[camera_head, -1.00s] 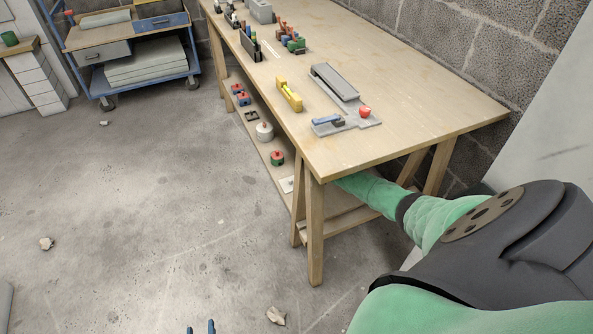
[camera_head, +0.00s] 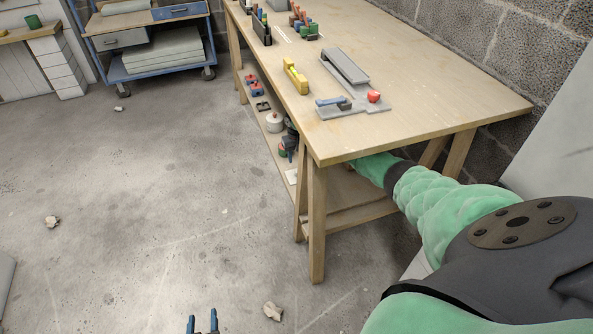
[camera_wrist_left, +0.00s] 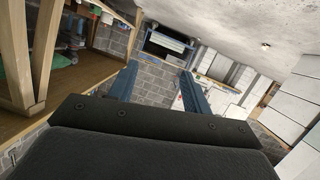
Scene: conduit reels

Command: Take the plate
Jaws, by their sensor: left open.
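A small flat white piece, which looks like the plate (camera_head: 291,176), lies on the low shelf under the workbench near its front corner. My right arm reaches under the bench top from the right. My right gripper (camera_head: 287,150) shows as a dark shape with blue fingers at the shelf's open side, just above and behind the white piece, by the red and green reel (camera_head: 282,154). Its jaw gap is too small to make out. My left gripper (camera_head: 202,323) is low over the floor at the bottom edge. In the left wrist view its blue fingers (camera_wrist_left: 159,70) are apart and empty.
The workbench (camera_head: 430,110) bears a grey fixture (camera_head: 350,112) with a red knob, a yellow block (camera_head: 295,77) and racks. A white reel (camera_head: 274,122) stands on the shelf. A blue trolley (camera_head: 150,50) stands behind. The floor at left is mostly clear, with small rubble.

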